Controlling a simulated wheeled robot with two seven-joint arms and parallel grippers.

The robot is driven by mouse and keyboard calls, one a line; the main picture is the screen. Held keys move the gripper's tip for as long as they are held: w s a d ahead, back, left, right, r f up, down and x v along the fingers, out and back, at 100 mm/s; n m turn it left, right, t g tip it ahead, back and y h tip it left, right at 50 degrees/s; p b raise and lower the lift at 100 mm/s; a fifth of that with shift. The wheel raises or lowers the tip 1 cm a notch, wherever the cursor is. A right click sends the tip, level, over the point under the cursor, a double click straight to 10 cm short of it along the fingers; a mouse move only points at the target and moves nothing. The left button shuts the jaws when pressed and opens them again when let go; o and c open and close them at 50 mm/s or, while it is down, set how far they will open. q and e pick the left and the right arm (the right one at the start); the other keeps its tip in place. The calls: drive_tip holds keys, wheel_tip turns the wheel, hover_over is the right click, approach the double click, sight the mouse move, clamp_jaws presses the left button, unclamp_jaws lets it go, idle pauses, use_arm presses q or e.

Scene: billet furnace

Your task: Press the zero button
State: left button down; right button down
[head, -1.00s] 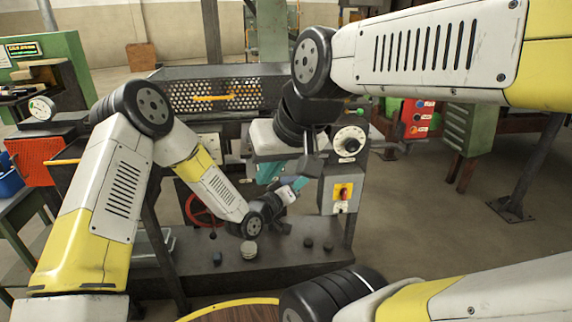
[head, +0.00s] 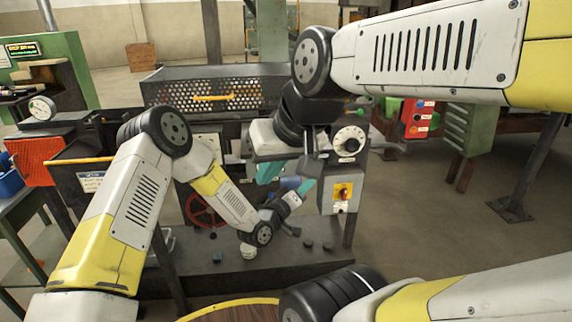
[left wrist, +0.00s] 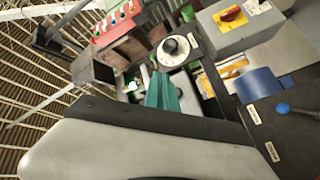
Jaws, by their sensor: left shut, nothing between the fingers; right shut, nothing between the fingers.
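No button marked zero can be read in either view. My left gripper (head: 305,185), with teal fingers, is shut and empty just left of the grey switch box (head: 341,192) and below the white dial (head: 349,141). In the left wrist view its teal fingers (left wrist: 163,92) are close below the dial (left wrist: 173,50). A blue block (left wrist: 258,85) and a blue round knob (left wrist: 282,108), beside small white labels, lie right of the fingers. My right gripper (head: 268,172) is shut and empty, left of the left gripper, partly hidden by its own wrist.
The switch box has a red and yellow rotary switch (head: 343,191). A red handwheel (head: 204,210) is left of my left forearm. Small dark knobs (head: 308,243) stand on the bench. A red button box (head: 418,117) is at the back right. My two grippers are close together.

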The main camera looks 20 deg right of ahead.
use_arm(q)
drive_tip(key=shift+w+d, duration=0.2)
drive_tip(key=shift+w, duration=0.65)
drive_tip(key=shift+w+d, duration=0.2)
drive_tip(key=shift+w, duration=0.65)
drive_tip(key=shift+w+d, duration=0.2)
drive_tip(key=shift+w, duration=0.65)
drive_tip(key=shift+w+d, duration=0.1)
drive_tip(key=shift+w, duration=0.3)
drive_tip(key=shift+w+d, duration=0.1)
drive_tip(key=shift+w, duration=0.4)
idle(0.5)
drive_tip(key=shift+s, duration=0.15)
idle(0.3)
drive_tip(key=shift+s+a, duration=0.2)
drive_tip(key=shift+s, duration=0.55)
drive_tip(key=shift+s, duration=0.1)
drive_tip(key=shift+s+a, duration=0.2)
drive_tip(key=shift+s, duration=0.6)
drive_tip(key=shift+s+a, duration=0.2)
drive_tip(key=shift+s, duration=0.55)
drive_tip(key=shift+s+a, duration=0.2)
drive_tip(key=shift+s, duration=0.6)
